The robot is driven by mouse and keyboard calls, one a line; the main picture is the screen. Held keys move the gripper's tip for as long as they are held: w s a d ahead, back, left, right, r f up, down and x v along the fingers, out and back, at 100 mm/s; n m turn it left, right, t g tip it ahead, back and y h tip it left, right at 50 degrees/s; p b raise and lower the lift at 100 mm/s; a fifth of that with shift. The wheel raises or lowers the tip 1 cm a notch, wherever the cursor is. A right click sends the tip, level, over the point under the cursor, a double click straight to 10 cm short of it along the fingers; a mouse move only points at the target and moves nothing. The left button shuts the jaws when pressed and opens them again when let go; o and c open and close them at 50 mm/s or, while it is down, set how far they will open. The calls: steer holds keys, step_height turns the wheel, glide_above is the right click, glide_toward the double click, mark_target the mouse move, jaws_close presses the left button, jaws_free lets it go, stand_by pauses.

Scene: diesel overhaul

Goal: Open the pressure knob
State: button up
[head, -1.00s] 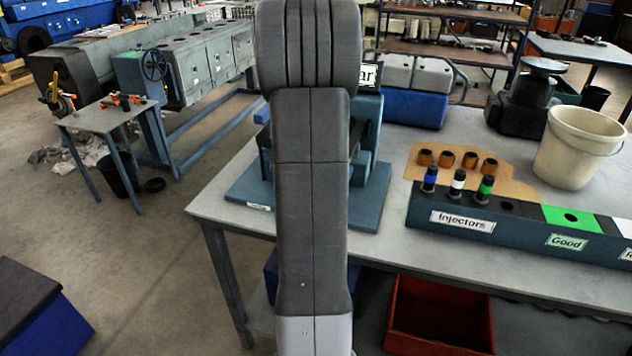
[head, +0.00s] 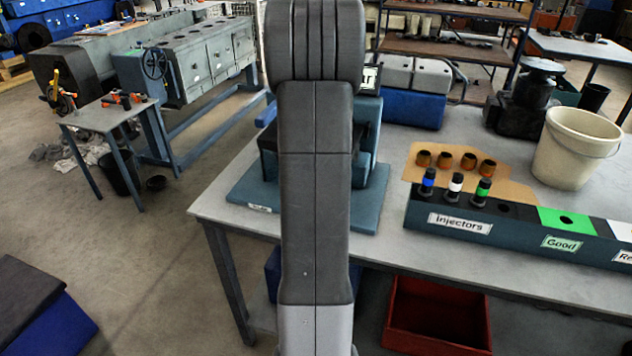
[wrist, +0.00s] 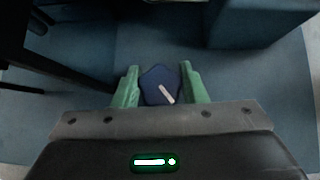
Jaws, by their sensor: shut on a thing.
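In the wrist view, the pressure knob (wrist: 154,86) is a dark blue, many-sided knob with a white pointer line running slantwise toward the lower right. My gripper (wrist: 160,84) has green fingers, one on each side of the knob, shut on it. Below the knob is the blue base plate of the test stand, which also shows in the head view (head: 250,190). In the head view my arm stands in front of the stand and hides its middle, the knob and my gripper.
On the workbench (head: 440,265) to the right stand an injector rack (head: 425,213) with several injectors and a cream bucket (head: 577,148). A red bin (head: 440,315) sits under the bench. Blue stand parts (wrist: 262,22) rise near the gripper in the wrist view.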

steer(key=o, duration=1)
steer(key=shift+s+r, duration=0.15)
steer(key=shift+r, duration=0.1)
steer(key=shift+p+v, duration=0.45)
steer(key=shift+v, duration=0.7)
steer(key=s+a+b, duration=0.1)
steer(key=s, duration=0.3)
steer(key=s+a+b, duration=0.1)
steer(key=s, duration=0.3)
steer(key=s+a+b, duration=0.1)
steer(key=s, duration=0.2)
steer(key=shift+s, duration=0.4)
